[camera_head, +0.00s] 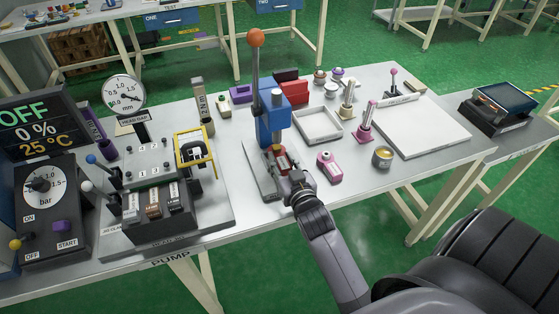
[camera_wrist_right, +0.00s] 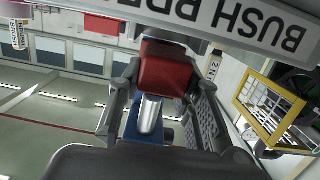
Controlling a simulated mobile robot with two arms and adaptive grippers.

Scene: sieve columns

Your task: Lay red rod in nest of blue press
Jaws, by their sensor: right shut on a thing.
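The blue press (camera_head: 272,122) stands mid-table on a grey base, with an orange-knobbed lever raised above it. My right gripper (camera_head: 286,172) is low at the front of the press, over its base. It is shut on a red piece, taken as the red rod (camera_head: 281,160). In the right wrist view the red piece (camera_wrist_right: 167,78) shows between the fingers of the gripper (camera_wrist_right: 165,95), with a silver part (camera_wrist_right: 150,114) nearer the palm. The nest is hidden by the gripper and red piece, so I cannot tell whether they touch. My left gripper is not in view.
A pump unit (camera_head: 150,200) with a yellow frame (camera_head: 194,150) stands left of the press. A pink-purple block (camera_head: 329,167) and a small tin (camera_head: 382,157) stand to the right. A grey tray (camera_head: 318,125) lies behind them. A white board (camera_head: 425,127) lies farther right.

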